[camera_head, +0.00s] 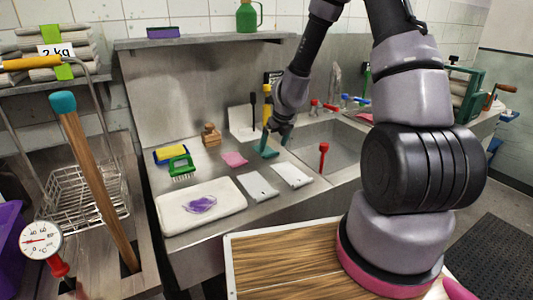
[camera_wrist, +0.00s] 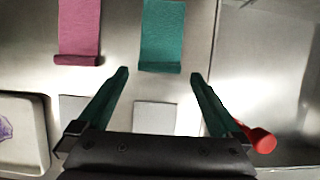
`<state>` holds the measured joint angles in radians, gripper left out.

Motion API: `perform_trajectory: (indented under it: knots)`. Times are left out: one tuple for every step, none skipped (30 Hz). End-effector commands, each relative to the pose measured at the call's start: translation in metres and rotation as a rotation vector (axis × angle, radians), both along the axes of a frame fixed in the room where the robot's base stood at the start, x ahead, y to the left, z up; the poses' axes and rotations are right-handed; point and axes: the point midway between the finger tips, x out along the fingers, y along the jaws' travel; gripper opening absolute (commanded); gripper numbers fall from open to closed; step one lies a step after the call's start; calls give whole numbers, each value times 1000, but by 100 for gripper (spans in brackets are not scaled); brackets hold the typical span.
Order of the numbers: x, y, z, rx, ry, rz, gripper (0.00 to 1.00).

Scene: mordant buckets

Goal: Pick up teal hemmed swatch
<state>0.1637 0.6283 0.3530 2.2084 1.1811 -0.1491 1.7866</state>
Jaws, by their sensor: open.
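The teal hemmed swatch (camera_wrist: 163,35) lies on the steel counter, with its rolled hem toward my gripper in the wrist view. In the head view a bit of teal (camera_head: 268,150) shows at my gripper's end; I cannot tell there how much is swatch and how much is finger. My gripper (camera_wrist: 158,75) is open and empty. Its two green fingers point toward the swatch, one to each side of its hem, and their tips look just short of it. In the head view my gripper (camera_head: 277,138) is over the counter, left of the sink.
A pink swatch (camera_wrist: 80,30) lies left of the teal one. Two pale plates (camera_head: 257,187) lie in front. A red-handled tool (camera_head: 323,150) stands near the sink (camera_head: 335,135). A white pad (camera_head: 175,211) with a purple patch, a green brush (camera_head: 181,166) and a wooden block (camera_head: 211,134) are further left.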

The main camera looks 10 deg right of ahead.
Motion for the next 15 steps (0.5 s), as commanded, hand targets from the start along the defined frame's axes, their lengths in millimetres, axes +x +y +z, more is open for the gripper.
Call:
perform_trajectory:
  knots:
    - [3,1,-8,1,3,-2,100]
    - [5,2,-12,2,4,-1,100]
    - [7,3,-17,2,4,-1,100]
    - [9,3,-21,1,3,-1,100]
    - [10,4,-24,2,4,-2,100]
    - [12,4,-27,1,3,-2,100]
    - [12,5,-30,1,3,-1,100]
    - [13,5,-31,0,2,-1,100]
    - [14,5,-33,-1,2,0,100]
    - [14,5,-34,0,1,0,100]
    - [15,6,-34,0,1,0,100]
    - [15,6,-34,0,1,0,100]
    - [15,6,-34,0,1,0,100]
    - [15,6,-34,0,1,0,100]
    - [15,6,-34,0,1,0,100]
